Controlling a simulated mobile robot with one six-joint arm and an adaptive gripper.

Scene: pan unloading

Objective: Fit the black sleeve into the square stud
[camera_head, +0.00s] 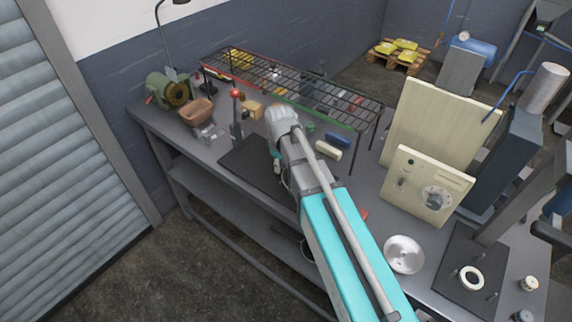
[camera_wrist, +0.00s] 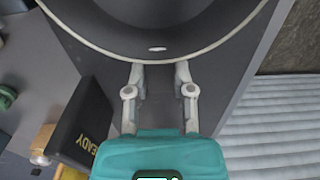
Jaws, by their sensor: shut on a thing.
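In the wrist view, my gripper (camera_wrist: 158,72) has its two pale fingers at a large dark round part (camera_wrist: 157,30) with a thin light rim. The gripper is shut on this part, and a small white oval shows low on its dark face. I cannot tell for sure whether it is the black sleeve. In the head view my arm reaches over the bench, and its wrist hides the fingertips and the held part. I cannot make out the square stud with certainty in either view.
A dark mat (camera_head: 257,172) lies under my wrist, beside a red-knobbed lever (camera_head: 237,95). A black READY sign (camera_wrist: 82,122) stands close left of my gripper. A wire rack (camera_head: 300,88) spans the back. A metal bowl (camera_head: 403,255) and white ring (camera_head: 471,279) lie right.

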